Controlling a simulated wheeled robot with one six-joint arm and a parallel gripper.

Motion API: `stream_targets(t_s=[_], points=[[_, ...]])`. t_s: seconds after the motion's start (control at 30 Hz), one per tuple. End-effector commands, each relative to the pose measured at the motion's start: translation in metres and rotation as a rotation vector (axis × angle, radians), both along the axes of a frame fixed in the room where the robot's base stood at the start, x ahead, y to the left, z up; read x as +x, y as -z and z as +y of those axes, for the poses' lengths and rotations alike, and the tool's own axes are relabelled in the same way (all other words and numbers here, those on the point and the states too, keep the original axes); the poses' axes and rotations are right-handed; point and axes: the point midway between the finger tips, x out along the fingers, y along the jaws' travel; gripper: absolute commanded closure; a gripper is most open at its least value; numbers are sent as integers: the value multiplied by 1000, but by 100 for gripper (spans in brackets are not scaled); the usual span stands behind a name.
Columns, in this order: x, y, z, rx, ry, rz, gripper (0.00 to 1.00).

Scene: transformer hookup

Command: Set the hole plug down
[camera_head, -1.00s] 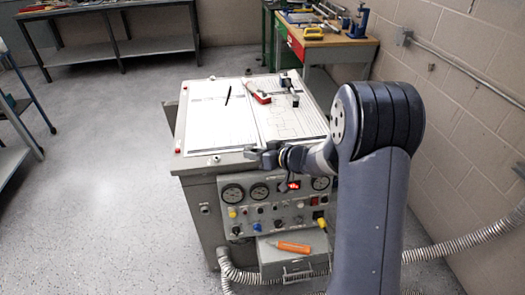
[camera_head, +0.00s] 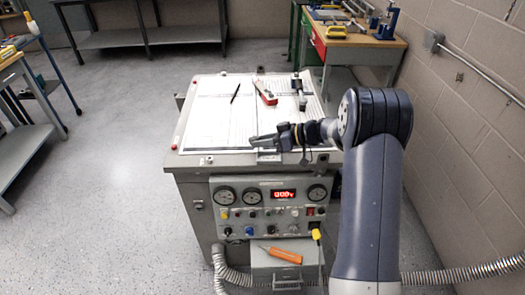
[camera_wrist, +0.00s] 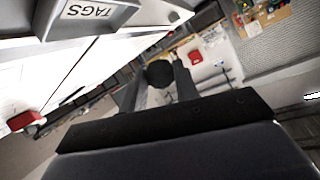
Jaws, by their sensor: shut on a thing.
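The hole plug (camera_wrist: 159,74) is a dark round piece between the fingers of my gripper in the wrist view. My gripper (camera_wrist: 158,88) is shut on it. In the head view my gripper (camera_head: 264,141) points left, over the front edge of the cabinet top (camera_head: 215,160). The plug is too small to make out there. I cannot tell the exact height of the gripper above the top.
Paper sheets (camera_head: 208,120) cover the top. A black pen (camera_head: 235,93), a red-and-grey tool (camera_head: 265,92) and a small stand (camera_head: 299,92) lie toward the back. An orange-handled tool (camera_head: 284,255) lies on the box below the gauges. A wall is at right.

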Motion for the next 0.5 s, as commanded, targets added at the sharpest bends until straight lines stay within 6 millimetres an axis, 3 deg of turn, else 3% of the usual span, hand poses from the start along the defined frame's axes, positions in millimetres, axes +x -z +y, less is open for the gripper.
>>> stream_targets(t_s=[0.3,0.5], points=[[0,36,0,0,2,2,100],[0,40,0,0,2,-2,100]])
